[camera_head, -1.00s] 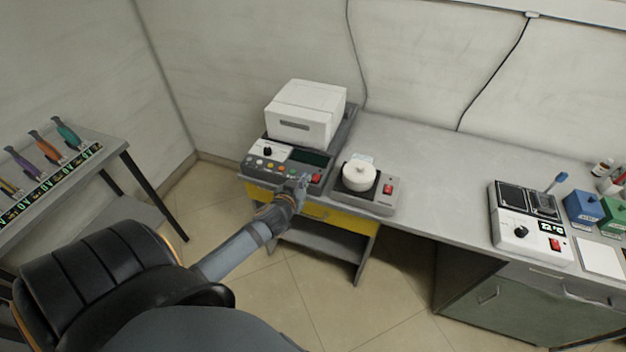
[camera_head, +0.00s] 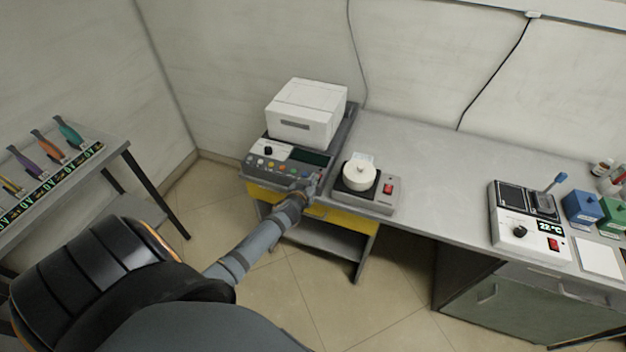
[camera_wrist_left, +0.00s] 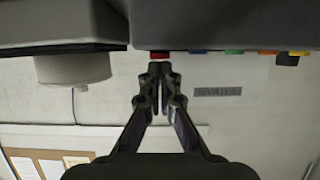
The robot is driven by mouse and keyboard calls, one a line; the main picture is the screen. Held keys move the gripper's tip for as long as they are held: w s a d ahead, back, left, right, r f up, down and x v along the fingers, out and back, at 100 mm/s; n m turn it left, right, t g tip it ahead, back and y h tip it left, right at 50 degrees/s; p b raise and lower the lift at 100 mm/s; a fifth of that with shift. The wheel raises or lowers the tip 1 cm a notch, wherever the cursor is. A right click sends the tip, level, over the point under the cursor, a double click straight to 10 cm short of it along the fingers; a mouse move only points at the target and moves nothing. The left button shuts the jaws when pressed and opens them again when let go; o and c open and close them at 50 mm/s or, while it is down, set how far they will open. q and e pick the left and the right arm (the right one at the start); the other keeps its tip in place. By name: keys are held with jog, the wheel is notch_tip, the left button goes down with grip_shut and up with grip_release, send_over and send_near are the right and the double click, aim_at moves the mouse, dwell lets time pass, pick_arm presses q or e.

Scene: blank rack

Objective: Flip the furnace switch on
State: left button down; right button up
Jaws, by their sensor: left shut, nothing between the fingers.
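The white box-shaped furnace (camera_head: 305,112) stands at the left end of the bench, with a grey control panel (camera_head: 262,165) in front that carries a black knob, a dark display and a row of coloured buttons. A red switch (camera_wrist_left: 160,55) shows at the panel edge in the upside-down left wrist view; in the head view my gripper hides it. My left gripper (camera_head: 313,184) is shut and empty at the panel's front right corner. In the wrist view its fingertips (camera_wrist_left: 160,68) are right by the red switch; I cannot tell whether they touch.
A hotplate device (camera_head: 378,205) with a white round pot and its own red switch stands just right of the panel. Farther right is a white instrument (camera_head: 520,238) with a red switch. The bench (camera_head: 440,185) between them is clear. A tool rack (camera_head: 60,170) stands at left.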

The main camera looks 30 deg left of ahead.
pick_arm(q)
jog(key=shift+f, duration=0.1)
pick_arm(e)
jog(key=shift+f, duration=0.1)
pick_arm(q)
jog(key=shift+s+f+b, duration=0.2)
jog(key=shift+f+b, duration=0.1)
jog(key=shift+b, duration=0.4)
pick_arm(e)
jog(key=shift+s+f, duration=0.1)
jog(key=shift+f, duration=0.4)
pick_arm(q)
jog(key=shift+r, duration=0.1)
pick_arm(e)
jog(key=shift+r, duration=0.1)
pick_arm(q)
jog(key=shift+r+p, duration=0.75)
pick_arm(e)
jog(key=shift+a+r, duration=0.1)
jog(key=shift+r, duration=0.5)
